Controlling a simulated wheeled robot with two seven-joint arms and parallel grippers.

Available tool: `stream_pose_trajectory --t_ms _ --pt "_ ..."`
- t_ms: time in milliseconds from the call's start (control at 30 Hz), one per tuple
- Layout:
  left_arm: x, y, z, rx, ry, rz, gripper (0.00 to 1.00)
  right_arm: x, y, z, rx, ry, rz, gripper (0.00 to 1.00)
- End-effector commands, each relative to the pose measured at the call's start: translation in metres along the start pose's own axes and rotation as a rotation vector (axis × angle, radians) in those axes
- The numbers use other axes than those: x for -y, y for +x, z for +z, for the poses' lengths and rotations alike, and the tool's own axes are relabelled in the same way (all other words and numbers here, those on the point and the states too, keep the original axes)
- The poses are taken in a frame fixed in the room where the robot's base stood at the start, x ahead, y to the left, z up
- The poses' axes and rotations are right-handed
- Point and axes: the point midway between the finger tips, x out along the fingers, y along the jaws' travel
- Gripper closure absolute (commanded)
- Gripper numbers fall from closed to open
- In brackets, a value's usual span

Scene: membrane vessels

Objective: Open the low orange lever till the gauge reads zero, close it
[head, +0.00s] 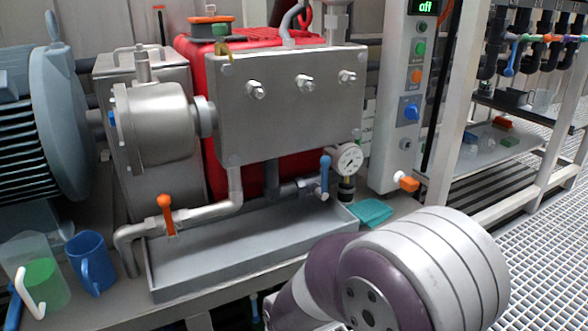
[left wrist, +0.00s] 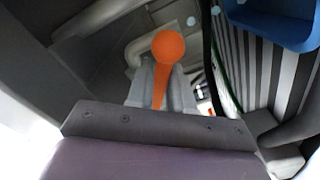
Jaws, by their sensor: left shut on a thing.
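In the left wrist view, an orange lever (left wrist: 160,97) with a round ball end stands between the two grey fingers of my left gripper (left wrist: 160,85). The fingers are shut on its stem. No gripper shows on the upright orange lever (head: 167,214) above the grey tray in the head view, so the held lever seems to be out of that view. The round gauge (head: 349,160) sits at the right end of the steel block. Its needle is too small to read. My right gripper is in neither view.
My purple and white arm link fills the lower right of the head view. The bench carries a grey tray (head: 256,274), a blue mug (head: 92,265) and a clear jug (head: 38,262). A blue container (left wrist: 272,28) shows at the wrist view's top right. A blue lever (head: 325,176) stands beside the gauge.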

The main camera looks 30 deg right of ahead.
Motion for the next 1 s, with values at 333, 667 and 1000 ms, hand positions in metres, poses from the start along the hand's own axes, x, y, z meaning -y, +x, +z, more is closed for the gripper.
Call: stream_pose_trajectory --t_ms 333,667,1000 --pt "0.036 -0.001 -0.008 0.001 0.529 -0.007 1.00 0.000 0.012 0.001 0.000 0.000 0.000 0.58" --pt "0.057 -0.001 -0.026 0.005 0.985 -0.005 1.00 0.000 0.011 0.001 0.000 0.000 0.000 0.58" --pt "0.058 -0.001 -0.027 0.004 1.002 -0.006 0.56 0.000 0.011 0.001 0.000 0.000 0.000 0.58"
